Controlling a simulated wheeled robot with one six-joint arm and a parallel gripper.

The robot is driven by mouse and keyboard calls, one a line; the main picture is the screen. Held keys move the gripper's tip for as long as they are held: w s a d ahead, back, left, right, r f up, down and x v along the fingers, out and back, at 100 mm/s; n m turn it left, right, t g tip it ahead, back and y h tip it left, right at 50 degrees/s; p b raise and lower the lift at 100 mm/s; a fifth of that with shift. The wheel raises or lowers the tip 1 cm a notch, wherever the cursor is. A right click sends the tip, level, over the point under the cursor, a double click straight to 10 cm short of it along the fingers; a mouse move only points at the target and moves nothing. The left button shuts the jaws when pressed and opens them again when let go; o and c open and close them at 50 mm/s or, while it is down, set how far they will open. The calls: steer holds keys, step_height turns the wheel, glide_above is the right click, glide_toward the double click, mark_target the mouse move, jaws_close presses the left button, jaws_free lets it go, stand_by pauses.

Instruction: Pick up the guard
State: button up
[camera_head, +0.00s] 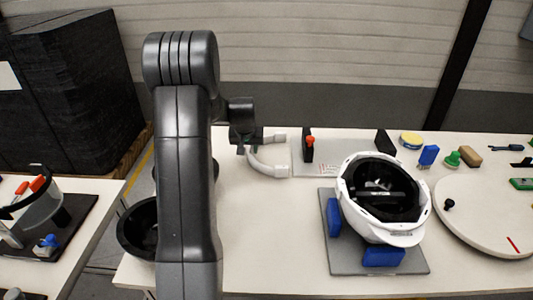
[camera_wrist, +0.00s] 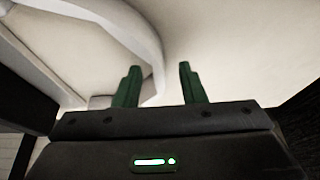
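A pale grey curved piece, which I take to be the guard (camera_head: 265,166), lies on the table left of the grey plate, with its ends toward the right. My gripper (camera_head: 243,148) is at its left, rounded side, and partly hides it. In the wrist view, the guard's curved band (camera_wrist: 147,40) runs from the upper left down past the left finger. My gripper (camera_wrist: 160,68) is open there. The band's lower part shows behind and just right of the left finger; I cannot tell whether they touch. The right finger is apart from the band.
A white helmet shell (camera_head: 408,229) sits upside down on a grey stand with blue blocks (camera_head: 384,257). A grey plate (camera_head: 350,150) with a red-topped black post (camera_head: 308,147) is behind. A round turntable (camera_head: 490,215) stands right. A black bowl (camera_head: 138,228) is at the left edge.

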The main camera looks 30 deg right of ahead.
steer(key=shift+x, duration=1.1)
jaws_close()
